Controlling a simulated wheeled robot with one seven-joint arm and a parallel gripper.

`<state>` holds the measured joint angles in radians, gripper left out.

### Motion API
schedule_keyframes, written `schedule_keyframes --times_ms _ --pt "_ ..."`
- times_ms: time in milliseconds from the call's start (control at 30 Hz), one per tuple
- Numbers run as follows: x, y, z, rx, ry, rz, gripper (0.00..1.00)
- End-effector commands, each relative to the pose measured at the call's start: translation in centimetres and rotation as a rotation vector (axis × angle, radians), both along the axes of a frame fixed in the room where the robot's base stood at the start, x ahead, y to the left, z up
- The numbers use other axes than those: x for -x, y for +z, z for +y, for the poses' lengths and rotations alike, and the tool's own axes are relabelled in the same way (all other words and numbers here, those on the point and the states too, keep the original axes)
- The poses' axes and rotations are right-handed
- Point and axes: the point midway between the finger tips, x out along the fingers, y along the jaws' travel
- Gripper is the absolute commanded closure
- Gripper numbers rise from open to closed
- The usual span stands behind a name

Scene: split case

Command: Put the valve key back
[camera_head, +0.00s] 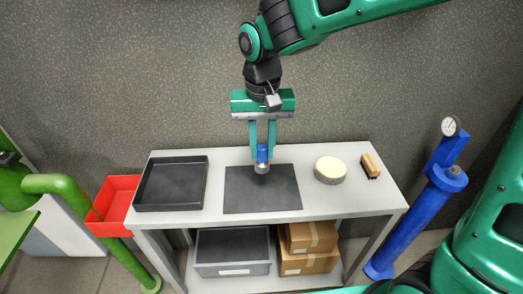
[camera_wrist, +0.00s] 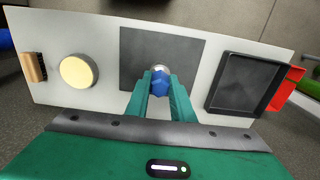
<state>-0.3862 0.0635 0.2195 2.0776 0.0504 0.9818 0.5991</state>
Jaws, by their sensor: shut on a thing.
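My gripper (camera_head: 262,147) is shut on a blue piece with a silver lower end, which I take to be the valve key (camera_head: 262,157). It points down over the dark mat (camera_head: 285,200) on the white table (camera_head: 330,207). In the wrist view the valve key (camera_wrist: 160,80) sits between the green fingers (camera_wrist: 161,95), in front of the mat (camera_wrist: 188,45). I cannot tell whether its lower end touches the mat. The fingers hide part of the key.
A dark open tray (camera_head: 171,207) on the left of the table looks empty. A round cream-topped thing (camera_head: 330,169) and a wooden brush (camera_head: 371,166) are on the right. A red bin (camera_head: 113,205) is left of the table, a blue post (camera_head: 415,215) right. The shelf below holds a grey crate (camera_head: 232,255) and cardboard boxes (camera_head: 308,250).

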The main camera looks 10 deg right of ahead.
Motion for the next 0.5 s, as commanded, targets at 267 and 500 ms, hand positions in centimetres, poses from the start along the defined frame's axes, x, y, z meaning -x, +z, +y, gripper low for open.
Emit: schedule_keyframes --times_ms 267,500 --pt "0.0 -1.4 0.1 -0.001 0.001 -0.001 1.0" --pt "0.0 -1.7 0.1 -0.001 0.001 -0.001 1.0"
